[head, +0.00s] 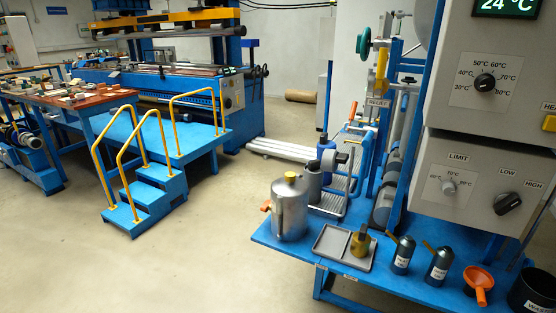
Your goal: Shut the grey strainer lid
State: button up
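I cannot single out the grey strainer lid for sure. A larger metal canister (290,208) with a yellow top and an orange side handle stands at the bench's left end. My gripper is not in view.
On the blue bench (345,270) are a grey tray (330,244), a brass piece (360,242), two dark oil cans (402,256), an orange funnel (479,280) and a dark waste bin (535,290). A control cabinet (440,185) overhangs the right. Open floor (200,260) lies left; blue steps (145,200) stand beyond.

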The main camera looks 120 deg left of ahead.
aim_at(331, 158)
jog(key=u, duration=3.6)
jog(key=i+j, duration=0.6)
jog(key=i, duration=0.15)
jog(key=i+j, duration=0.2)
jog(key=i, duration=0.35)
jog(key=i+j, duration=0.15)
jog(key=i, duration=0.35)
jog(key=j+u, duration=0.05)
